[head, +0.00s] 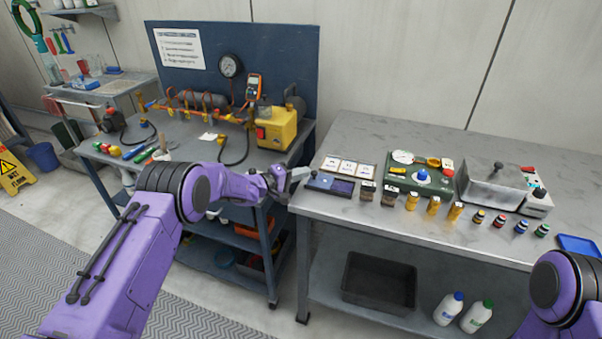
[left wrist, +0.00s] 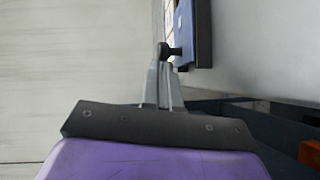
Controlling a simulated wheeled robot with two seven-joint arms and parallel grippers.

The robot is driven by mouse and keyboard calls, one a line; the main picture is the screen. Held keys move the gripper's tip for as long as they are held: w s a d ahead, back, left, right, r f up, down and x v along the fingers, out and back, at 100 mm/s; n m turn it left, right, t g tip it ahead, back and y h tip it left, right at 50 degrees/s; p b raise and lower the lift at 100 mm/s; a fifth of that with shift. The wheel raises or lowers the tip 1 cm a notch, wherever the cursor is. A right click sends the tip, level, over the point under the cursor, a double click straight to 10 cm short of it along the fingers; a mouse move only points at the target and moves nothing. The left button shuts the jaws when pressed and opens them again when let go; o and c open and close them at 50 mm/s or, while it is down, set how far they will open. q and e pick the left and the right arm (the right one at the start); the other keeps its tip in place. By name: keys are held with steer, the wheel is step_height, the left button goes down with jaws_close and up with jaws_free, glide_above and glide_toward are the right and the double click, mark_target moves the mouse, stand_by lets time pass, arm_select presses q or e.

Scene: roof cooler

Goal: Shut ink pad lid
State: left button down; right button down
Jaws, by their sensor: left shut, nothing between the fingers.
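The ink pad (head: 343,188) is a flat, dark blue rectangle near the left front corner of the right-hand grey table. A lighter blue-grey part, seemingly its lid (head: 320,182), lies over its left end, and the darker right part shows bare. A small dark knob (left wrist: 165,51) stands out from the blue pad body (left wrist: 203,35) in the left wrist view. My left gripper (head: 303,173) is shut and empty at the pad's left end, its fingertips (left wrist: 163,68) close by the knob. I cannot tell whether they touch. My right gripper is out of the head view.
White cards (head: 348,168) lie behind the pad. A blue bench (head: 270,230) with a yellow pump (head: 278,127) stands left, across a narrow gap.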

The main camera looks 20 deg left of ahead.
mark_target(324, 186)
arm_select(q)
steer(key=d, duration=0.7)
steer(key=shift+s+d, duration=0.2)
steer(key=shift+d, duration=0.2)
